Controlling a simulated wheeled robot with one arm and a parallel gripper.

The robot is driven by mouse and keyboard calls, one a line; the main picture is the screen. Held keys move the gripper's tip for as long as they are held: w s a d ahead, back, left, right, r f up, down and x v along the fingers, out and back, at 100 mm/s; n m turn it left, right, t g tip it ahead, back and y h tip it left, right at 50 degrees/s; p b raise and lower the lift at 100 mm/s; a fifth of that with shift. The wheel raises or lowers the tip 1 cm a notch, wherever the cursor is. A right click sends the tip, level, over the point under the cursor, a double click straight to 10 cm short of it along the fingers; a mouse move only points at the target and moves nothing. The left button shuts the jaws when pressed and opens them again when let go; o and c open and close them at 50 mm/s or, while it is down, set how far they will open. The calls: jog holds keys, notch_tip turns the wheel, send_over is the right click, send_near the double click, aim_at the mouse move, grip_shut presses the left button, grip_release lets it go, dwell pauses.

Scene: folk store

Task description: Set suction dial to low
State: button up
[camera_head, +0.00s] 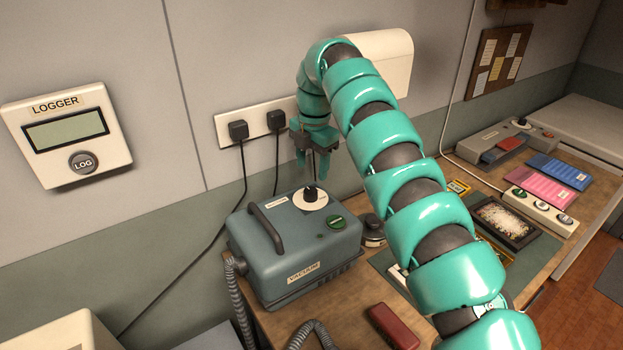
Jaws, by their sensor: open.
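The suction dial (310,195) is a black knob on a white round plate, on top of the blue-grey vacuum box (290,262) labelled VACUUM. Its setting marks are too small to read. My gripper (318,174) points down just above the dial, close to the knob. It is open and holds nothing. I cannot tell whether its fingertips touch the knob.
A black handle (266,228) arches over the vacuum's left side. Two plugs sit in the wall socket strip (256,120) behind. A grey hose (238,300) hangs at the left. A red block (394,326) and a round tin (372,231) lie on the table.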

notch_tip(320, 180, up, 5)
jog(key=p, duration=0.2)
jog(key=shift+d+f+p, duration=0.1)
jog(key=shift+f+p, duration=0.05)
jog(key=shift+p, duration=0.15)
jog(key=shift+s, duration=0.15)
